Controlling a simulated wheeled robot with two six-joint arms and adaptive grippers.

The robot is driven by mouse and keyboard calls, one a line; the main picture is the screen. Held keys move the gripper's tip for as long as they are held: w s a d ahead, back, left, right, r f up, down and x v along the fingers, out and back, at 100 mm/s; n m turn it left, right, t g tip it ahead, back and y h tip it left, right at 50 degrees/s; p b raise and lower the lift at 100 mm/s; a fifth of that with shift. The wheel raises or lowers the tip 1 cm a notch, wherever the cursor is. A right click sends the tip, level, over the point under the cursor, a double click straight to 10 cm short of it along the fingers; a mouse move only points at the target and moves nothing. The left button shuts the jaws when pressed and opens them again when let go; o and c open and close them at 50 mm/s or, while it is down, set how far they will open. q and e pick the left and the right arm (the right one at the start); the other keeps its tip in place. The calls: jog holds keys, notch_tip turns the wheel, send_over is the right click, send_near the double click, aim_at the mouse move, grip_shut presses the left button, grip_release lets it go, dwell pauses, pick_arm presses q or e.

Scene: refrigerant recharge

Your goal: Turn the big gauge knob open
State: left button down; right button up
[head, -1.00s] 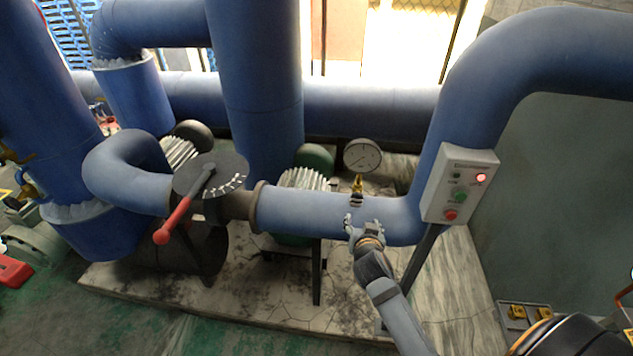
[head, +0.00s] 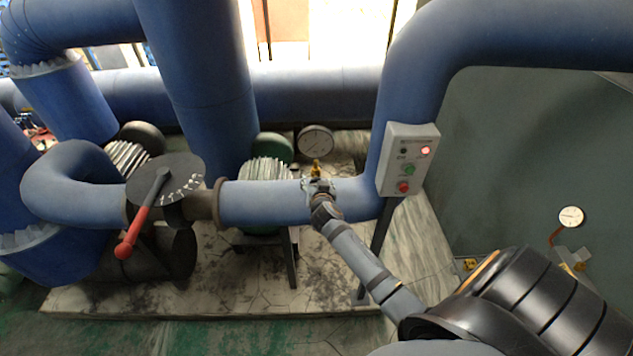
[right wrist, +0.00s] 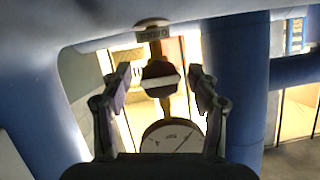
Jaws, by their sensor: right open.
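The gauge (head: 315,140) with a round white dial stands on a brass stem (head: 316,167) above the blue horizontal pipe. My right gripper (head: 318,186) is in front of the lower stem and hides the knob in the head view. In the right wrist view the gauge (right wrist: 172,137) appears upside down. The dark round knob with a pale bar (right wrist: 161,78) shows between the two spread fingers of my right gripper (right wrist: 160,88). The fingers are open, with visible gaps on both sides of the knob. My left gripper is not in view.
A red-handled lever (head: 140,220) on a dark disc is at the left. Another small gauge (head: 571,217) is at the far right.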

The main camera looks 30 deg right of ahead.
jog(key=c, duration=1.2)
